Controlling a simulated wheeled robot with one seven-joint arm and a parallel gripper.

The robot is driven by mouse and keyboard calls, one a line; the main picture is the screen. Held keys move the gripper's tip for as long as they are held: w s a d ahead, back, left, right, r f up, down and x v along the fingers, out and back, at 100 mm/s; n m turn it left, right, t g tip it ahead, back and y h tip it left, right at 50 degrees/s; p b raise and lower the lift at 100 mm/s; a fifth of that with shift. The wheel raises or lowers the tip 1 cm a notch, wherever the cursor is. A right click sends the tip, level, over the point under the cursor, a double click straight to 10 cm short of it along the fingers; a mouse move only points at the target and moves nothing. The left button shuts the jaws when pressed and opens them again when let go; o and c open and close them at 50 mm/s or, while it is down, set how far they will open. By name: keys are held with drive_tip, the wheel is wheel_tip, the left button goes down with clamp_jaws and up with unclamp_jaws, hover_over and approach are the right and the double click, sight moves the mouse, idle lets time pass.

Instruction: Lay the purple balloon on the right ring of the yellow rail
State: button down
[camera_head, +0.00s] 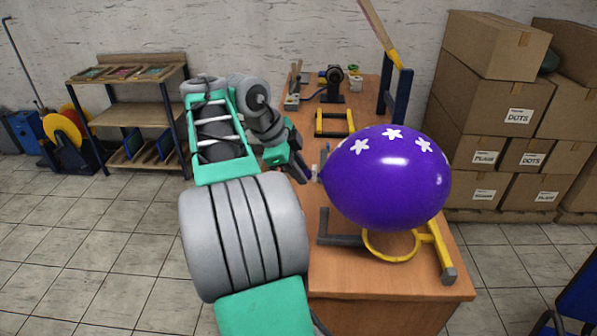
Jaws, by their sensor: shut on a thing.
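The purple balloon (387,185), with white stars on its upper side, is in the middle right of the head view, in front of the wooden table in the picture. My gripper (308,174) is at the balloon's left end, shut on its neck. The yellow rail (441,251) is near the table's front right. One yellow ring (390,257) shows below the balloon, joined to the rail. The balloon covers the back of this ring and part of the rail. I cannot tell whether the balloon touches the ring or hangs above it.
The wooden table (385,284) has a yellow frame (334,122) and a dark device (334,84) farther back. A dark post (394,97) stands behind the balloon. Stacked cardboard boxes (494,95) stand at the right, a wooden shelf (130,75) at the left. The front table edge is clear.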

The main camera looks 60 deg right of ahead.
drive_tip(key=b, duration=0.6)
hover_over(321, 210)
drive_tip(key=shift+d+f, duration=0.1)
drive_tip(key=shift+f, duration=2.5)
wheel_tip(321, 210, down, 4)
drive_tip(key=b, duration=0.4)
drive_tip(key=shift+f, duration=0.15)
